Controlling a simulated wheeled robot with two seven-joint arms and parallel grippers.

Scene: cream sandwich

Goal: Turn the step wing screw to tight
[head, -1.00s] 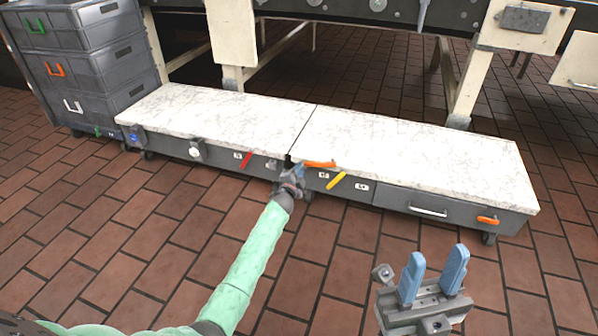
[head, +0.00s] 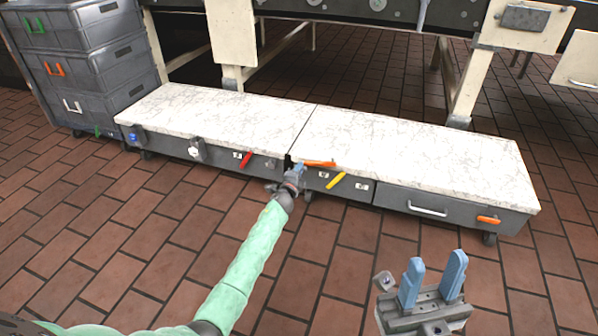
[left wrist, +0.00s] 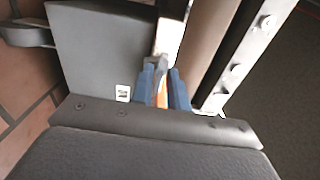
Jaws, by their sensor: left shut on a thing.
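The low step has two white marble-patterned tops (head: 420,160) on dark grey fronts. An orange lever-like piece (head: 319,163) sits at the seam between its two halves; I take it for the wing screw, though its shape is partly hidden. My left gripper (head: 297,170) is at its left end. In the left wrist view the blue fingers (left wrist: 162,88) are shut on the orange piece (left wrist: 161,97), one on each side. My right gripper (head: 432,280) is open and empty, its blue fingers apart, above the floor at the lower right.
A drawer handle (head: 428,210) and another orange handle (head: 488,219) are at the right. Grey crates (head: 95,70) stand at the left. Brick floor in front is clear.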

